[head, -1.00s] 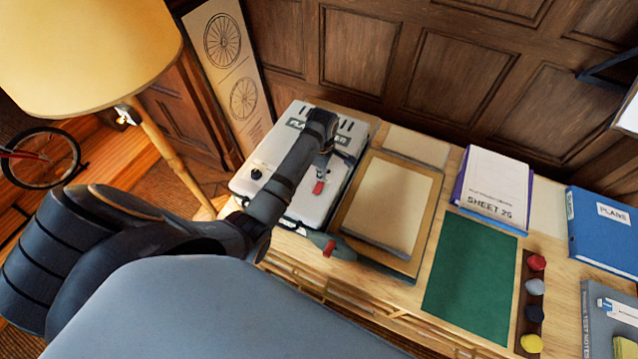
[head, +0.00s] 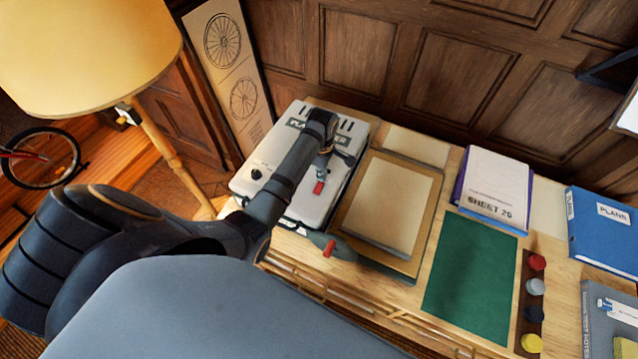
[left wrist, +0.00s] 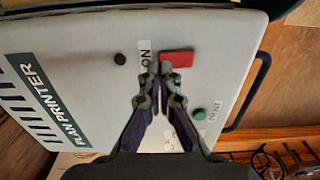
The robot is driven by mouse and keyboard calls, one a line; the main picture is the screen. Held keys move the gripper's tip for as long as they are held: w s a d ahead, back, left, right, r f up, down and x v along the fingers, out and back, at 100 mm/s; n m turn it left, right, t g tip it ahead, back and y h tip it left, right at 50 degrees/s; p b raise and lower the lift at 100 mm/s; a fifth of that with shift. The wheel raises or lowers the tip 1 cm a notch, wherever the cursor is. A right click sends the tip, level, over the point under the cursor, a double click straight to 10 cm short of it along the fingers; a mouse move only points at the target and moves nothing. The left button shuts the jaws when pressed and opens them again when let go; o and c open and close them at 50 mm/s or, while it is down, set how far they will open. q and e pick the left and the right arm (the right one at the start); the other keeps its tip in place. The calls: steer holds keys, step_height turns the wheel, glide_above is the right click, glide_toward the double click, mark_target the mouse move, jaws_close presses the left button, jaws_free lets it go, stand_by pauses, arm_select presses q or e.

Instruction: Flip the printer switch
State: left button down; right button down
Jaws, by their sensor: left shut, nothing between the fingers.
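The plan printer (head: 240,182) is a pale box at the left end of the desk; it also fills much of the left wrist view (left wrist: 95,40). Its red switch (left wrist: 176,59) lies beside a label that seems to read ON, and shows as a small red patch in the head view (head: 318,187). My left gripper (head: 322,174) is over the printer, pointing down. In the left wrist view its fingertips (left wrist: 157,68) are together and empty, close beside the red switch's edge. I cannot tell whether they touch it.
The printer also has a dark knob (left wrist: 120,59) and a green button (left wrist: 199,114). A wooden board with paper (head: 388,205) lies right of it. A lamp (head: 85,50) stands left.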

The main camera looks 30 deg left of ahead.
arm_select(q)
steer(key=shift+f, duration=0.5)
steer(key=shift+f+b, duration=0.45)
steer(key=shift+f, duration=0.15)
stand_by(0.4)
step_height(320, 180, up, 3)
steer(key=shift+f+p, duration=0.1)
steer(key=shift+p, duration=1.1)
steer(key=shift+r, duration=2.15)
steer(key=shift+f, duration=0.1)
